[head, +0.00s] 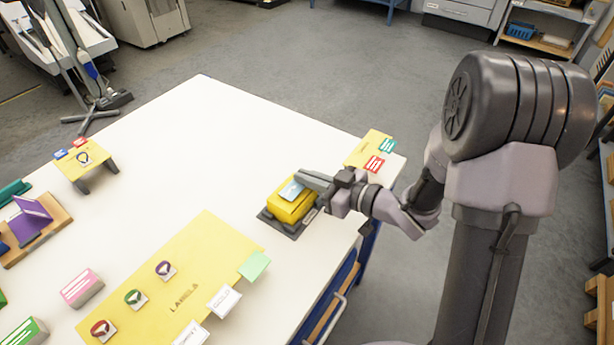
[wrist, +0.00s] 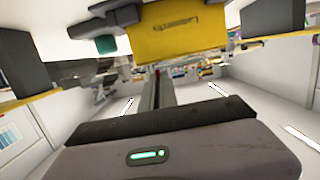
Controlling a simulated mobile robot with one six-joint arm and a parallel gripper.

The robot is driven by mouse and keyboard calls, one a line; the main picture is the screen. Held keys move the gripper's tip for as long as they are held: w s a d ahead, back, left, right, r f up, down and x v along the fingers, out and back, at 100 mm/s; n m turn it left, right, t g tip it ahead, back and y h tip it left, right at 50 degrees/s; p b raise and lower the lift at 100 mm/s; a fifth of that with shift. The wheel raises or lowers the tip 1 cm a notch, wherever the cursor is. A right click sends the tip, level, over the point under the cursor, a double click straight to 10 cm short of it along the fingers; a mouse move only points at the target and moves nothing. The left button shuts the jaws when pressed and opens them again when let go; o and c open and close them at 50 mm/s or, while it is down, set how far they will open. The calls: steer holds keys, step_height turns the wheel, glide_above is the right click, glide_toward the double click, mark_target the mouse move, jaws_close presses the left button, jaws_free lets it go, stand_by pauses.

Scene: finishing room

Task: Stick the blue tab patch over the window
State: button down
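A yellow block (head: 291,207) sits on a dark base (head: 280,223) near the table's right edge. A light-blue flat piece (head: 291,190) shows at its top; I cannot tell whether this is the window or the blue tab patch. My gripper (head: 312,180) is over the block's right side, its tips close to the light-blue piece. Contact and the finger gap are hidden at this angle. In the wrist view a yellow surface (wrist: 180,38) with a dark mark fills the upper middle; dark parts stand on both sides.
A yellow LABELS mat (head: 190,255) holds small blocks with purple, green and red ring marks. A yellow stand (head: 80,165) with red and blue tags stands back left. A yellow plate (head: 362,152) with teal and red tags lies behind my gripper. The white table's (head: 200,140) middle is clear.

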steer(key=shift+f+b, duration=0.35)
steer(key=shift+f, duration=0.1)
stand_by(1.0)
steer(key=c, duration=1.3)
jaws_free()
steer(key=shift+r, duration=0.1)
steer(key=shift+o, duration=0.2)
steer(key=shift+r, duration=0.1)
steer(key=shift+r+p, duration=3.4)
steer(key=shift+r, duration=0.5)
